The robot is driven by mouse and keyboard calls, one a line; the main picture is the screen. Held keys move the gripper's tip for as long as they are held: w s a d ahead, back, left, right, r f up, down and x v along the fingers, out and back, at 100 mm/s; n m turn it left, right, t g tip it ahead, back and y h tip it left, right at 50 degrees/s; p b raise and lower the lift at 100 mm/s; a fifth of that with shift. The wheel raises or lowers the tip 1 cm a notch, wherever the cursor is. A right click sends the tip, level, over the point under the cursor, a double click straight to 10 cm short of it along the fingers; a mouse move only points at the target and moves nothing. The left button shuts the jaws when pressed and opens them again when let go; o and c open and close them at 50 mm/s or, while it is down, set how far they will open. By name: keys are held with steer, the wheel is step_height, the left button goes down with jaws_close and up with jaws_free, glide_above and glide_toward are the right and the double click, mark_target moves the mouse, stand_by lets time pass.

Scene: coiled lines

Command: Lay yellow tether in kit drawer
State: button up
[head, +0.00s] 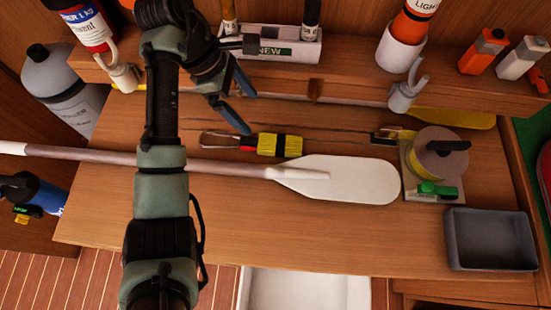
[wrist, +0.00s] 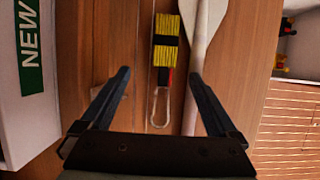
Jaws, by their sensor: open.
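The yellow tether (head: 279,145) is a folded yellow bundle with a black band, a short red part and a metal clip at its left end. It lies on the wooden bench just behind a white paddle. In the wrist view the tether (wrist: 166,45) points away from me, with its clip between my fingers. My gripper (head: 247,111) is open and empty, above and left of the bundle; it also shows in the wrist view (wrist: 160,74). A white open drawer (head: 305,290), likely the kit drawer, shows below the bench's front edge, partly cut off by the frame.
The white paddle (head: 345,180) lies across the bench, its shaft passing behind my arm. A reel on a plate (head: 437,160) and a grey tray (head: 490,240) are at the right. A white box marked NEW (head: 285,45) stands behind. Front bench is mostly clear.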

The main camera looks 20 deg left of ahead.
steer(key=b, duration=0.3)
glide_above(270, 142)
steer(key=a, duration=0.3)
step_height(270, 142, down, 7)
steer(key=shift+s+d+r, duration=0.1)
steer(key=shift+s+r, duration=0.05)
steer(key=shift+r, duration=0.05)
steer(key=x, duration=0.5)
steer(key=shift+s+d+f+p, duration=0.15)
steer(key=shift+d+f+p, duration=0.2)
steer(key=shift+d, duration=0.05)
jaws_close()
